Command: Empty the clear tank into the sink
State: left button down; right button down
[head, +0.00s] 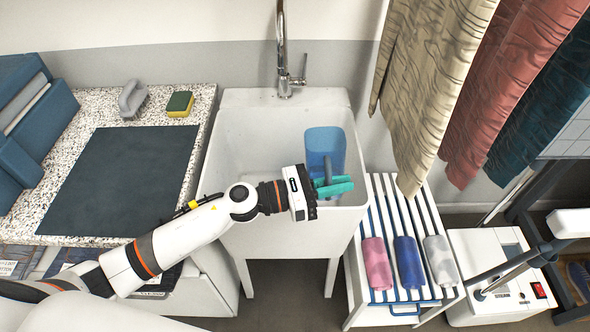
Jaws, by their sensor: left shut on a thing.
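The clear tank (325,146) is a see-through, blue-tinted container over the right half of the white sink (225,160). My left gripper (333,186) reaches in from the left, above the sink's front part, with teal pieces at its tip. It is shut on the tank at the tank's near end, where the fingers hide the grip. I cannot tell the tank's exact tilt or whether water is in it. No stream shows. My right gripper is not in view.
A chrome tap (283,60) stands behind the sink. A speckled counter (75,150) at left holds a dark mat (122,180), a brush (132,98) and a sponge (180,104). A slatted rack (386,200) with rolled cloths and hanging fabrics (430,90) stand close at right.

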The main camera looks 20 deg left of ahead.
aim_at(306, 150)
pick_arm(q)
jog(key=n, duration=0.1)
jog(key=w+a+r+n+t, duration=0.1)
jog(key=n, duration=0.1)
jog(key=shift+w+a+r+h, duration=0.1)
jog(key=shift+w+a+h, duration=0.15)
jog(key=shift+a+h, duration=0.05)
jog(key=shift+w+a+r+n+t, duration=0.3)
jog(key=shift+w+a+n, duration=0.3)
jog(key=shift+n, duration=0.5)
jog(key=shift+w+a+r+n+t+p, duration=0.25)
jog(key=shift+w+a+n, duration=0.2)
jog(key=shift+n, duration=0.35)
jog(key=n, duration=0.1)
jog(key=n+t+p, duration=0.1)
jog(key=w+a+n, duration=0.1)
jog(key=shift+r+n+t+p, duration=0.3)
jog(key=shift+n+t+p, duration=0.05)
jog(key=shift+n+p, duration=0.05)
jog(key=shift+w+a+r+n+p, duration=0.2)
jog(key=shift+r+n+p, duration=0.2)
jog(key=shift+r+p, duration=0.15)
jog(key=shift+w+a+r+n+t+p, duration=0.15)
jog(key=shift+a+r+n+t+p, duration=0.15)
jog(key=shift+n+p, duration=0.35)
jog(key=shift+w+a+f+n+t, duration=0.1)
jog(key=shift+w+a+n+t, duration=0.25)
jog(key=shift+n, duration=0.5)
